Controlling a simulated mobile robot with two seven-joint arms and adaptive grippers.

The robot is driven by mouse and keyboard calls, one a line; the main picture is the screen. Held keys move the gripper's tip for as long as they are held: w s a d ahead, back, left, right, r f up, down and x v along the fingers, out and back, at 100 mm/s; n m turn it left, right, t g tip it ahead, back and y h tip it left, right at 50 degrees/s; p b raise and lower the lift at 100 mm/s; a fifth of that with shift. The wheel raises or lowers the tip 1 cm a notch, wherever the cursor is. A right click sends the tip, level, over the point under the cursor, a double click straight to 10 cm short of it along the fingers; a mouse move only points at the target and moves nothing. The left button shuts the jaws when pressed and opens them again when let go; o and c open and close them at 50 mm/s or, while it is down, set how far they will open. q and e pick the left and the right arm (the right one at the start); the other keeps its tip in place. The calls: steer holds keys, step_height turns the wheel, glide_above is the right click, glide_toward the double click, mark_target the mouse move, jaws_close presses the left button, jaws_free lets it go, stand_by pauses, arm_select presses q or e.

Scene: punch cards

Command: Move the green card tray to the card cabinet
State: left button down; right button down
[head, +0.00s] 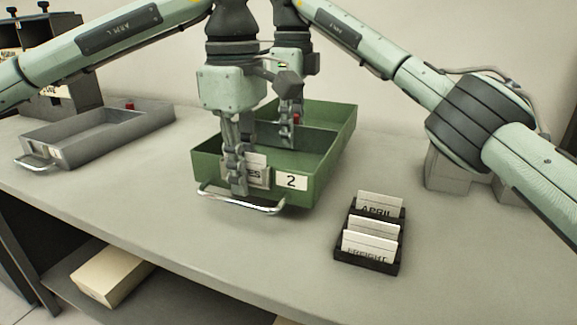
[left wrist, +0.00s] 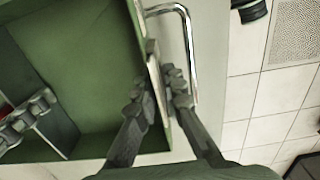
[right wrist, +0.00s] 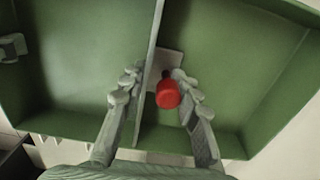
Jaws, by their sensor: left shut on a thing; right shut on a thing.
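The green card tray (head: 328,168) is over the middle of the worktop, with a "2" label and a metal handle (head: 245,203) on its front. I cannot tell whether it touches the top. My left gripper (head: 238,180) is shut on its front wall, and in the left wrist view the fingers straddle that wall (left wrist: 157,80). My right gripper (head: 291,135) is inside the tray, its fingers either side of the divider (right wrist: 150,75) and a red knob (right wrist: 168,95). A dark cabinet (head: 72,90) with a label stands at the back left, partly behind my left arm.
A grey tray (head: 95,143) with a handle and a red knob lies on the left of the worktop, before the dark cabinet. A black card holder (head: 370,258) with several cards stands front right. A cream box (head: 112,275) is on the shelf below. Worktop is clear front left.

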mark_target(240, 205)
arm_select(q)
steer(key=shift+s, duration=0.1)
